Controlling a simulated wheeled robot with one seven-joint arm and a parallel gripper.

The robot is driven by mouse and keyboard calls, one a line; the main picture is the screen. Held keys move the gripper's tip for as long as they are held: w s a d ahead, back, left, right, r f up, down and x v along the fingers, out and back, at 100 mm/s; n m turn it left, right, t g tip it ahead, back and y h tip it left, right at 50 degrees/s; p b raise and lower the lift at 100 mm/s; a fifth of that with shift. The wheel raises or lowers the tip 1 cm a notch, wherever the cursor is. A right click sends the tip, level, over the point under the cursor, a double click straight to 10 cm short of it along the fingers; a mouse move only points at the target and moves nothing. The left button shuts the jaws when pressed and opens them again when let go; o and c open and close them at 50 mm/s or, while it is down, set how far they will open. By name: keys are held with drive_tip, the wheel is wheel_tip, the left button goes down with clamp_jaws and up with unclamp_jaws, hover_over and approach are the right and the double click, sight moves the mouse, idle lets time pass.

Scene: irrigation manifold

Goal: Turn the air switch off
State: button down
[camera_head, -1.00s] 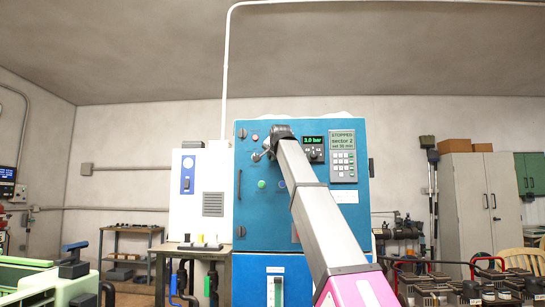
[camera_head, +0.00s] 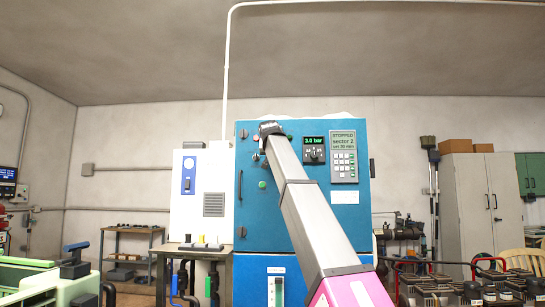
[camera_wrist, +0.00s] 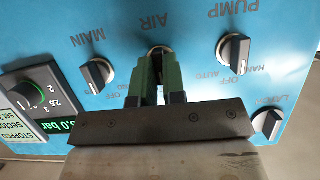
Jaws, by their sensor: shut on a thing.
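The blue panel (camera_head: 310,220) carries the air switch, which shows upside down in the wrist view under the word AIR. Only a rounded edge of the air switch (camera_wrist: 159,49) shows between my fingertips. My gripper (camera_wrist: 156,62) has green fingers, and they are shut on the switch's knob, one on each side. The knob's pointer is hidden, so I cannot tell its setting. In the head view my arm covers the switch.
The MAIN knob (camera_wrist: 97,74) and the PUMP knob (camera_wrist: 234,52) flank the air switch closely. Another knob (camera_wrist: 268,124) sits at the right. A dial (camera_wrist: 40,92) and a green pressure display (camera_head: 314,141) are nearby. A grey keypad unit (camera_head: 343,157) reads STOPPED.

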drive_tip(key=shift+w, duration=0.15)
idle(0.4)
drive_tip(key=c, duration=1.2)
unclamp_jaws()
drive_tip(key=shift+f, duration=0.1)
drive_tip(key=v, duration=1)
drive_tip(key=shift+s+r, duration=0.25)
drive_tip(key=shift+s, duration=0.05)
drive_tip(key=shift+a, duration=0.15)
